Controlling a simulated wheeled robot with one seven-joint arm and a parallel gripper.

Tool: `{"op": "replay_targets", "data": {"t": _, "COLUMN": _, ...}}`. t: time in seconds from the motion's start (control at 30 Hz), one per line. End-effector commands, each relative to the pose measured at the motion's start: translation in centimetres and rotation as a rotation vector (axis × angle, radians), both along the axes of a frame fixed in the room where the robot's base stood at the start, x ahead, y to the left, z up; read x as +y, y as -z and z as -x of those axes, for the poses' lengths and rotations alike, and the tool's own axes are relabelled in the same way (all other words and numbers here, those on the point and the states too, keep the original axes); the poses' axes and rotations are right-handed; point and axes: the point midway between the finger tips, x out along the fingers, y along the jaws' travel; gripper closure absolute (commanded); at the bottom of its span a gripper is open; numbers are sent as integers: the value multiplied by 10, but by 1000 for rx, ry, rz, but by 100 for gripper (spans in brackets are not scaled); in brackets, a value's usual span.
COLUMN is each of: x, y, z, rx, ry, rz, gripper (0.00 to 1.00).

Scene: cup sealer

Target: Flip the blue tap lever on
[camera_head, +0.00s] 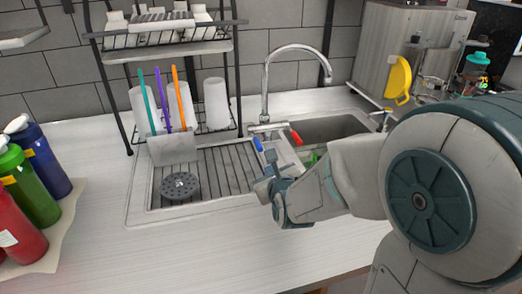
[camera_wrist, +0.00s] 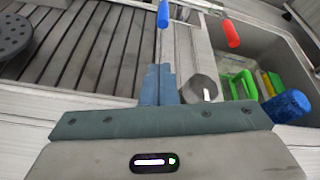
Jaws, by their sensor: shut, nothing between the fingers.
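The tap (camera_head: 265,85) is a tall curved silver spout behind the sink. Its blue lever (camera_head: 258,144) is on the left of its base and its red lever (camera_head: 296,138) on the right. In the wrist view the blue lever (camera_wrist: 163,14) is at the top edge, partly cut off, and the red lever (camera_wrist: 231,33) is to its right. My gripper (camera_head: 267,178) is in front of the tap, nearer the counter's front edge. Its fingers are shut and empty in the wrist view (camera_wrist: 158,72), pointing toward the blue lever with a clear gap between.
A ribbed drainboard (camera_head: 215,168) lies left of my gripper. The sink basin (camera_head: 330,130) to the right holds green, yellow and blue items. A dish rack (camera_head: 165,50) stands behind the drainboard. Several bottles (camera_head: 35,185) stand at the far left.

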Motion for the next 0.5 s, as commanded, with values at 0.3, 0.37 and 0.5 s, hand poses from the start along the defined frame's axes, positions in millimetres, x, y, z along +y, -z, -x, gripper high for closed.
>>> {"op": "replay_targets", "data": {"t": 0.3, "x": 0, "y": -1, "z": -5, "rx": -29, "ry": 56, "rz": -145, "gripper": 100}}
{"op": "replay_targets", "data": {"t": 0.37, "x": 0, "y": -1, "z": -5, "rx": -30, "ry": 57, "rz": -145, "gripper": 100}}
{"op": "replay_targets", "data": {"t": 0.5, "x": 0, "y": -1, "z": -5, "rx": -28, "ry": 56, "rz": -144, "gripper": 100}}
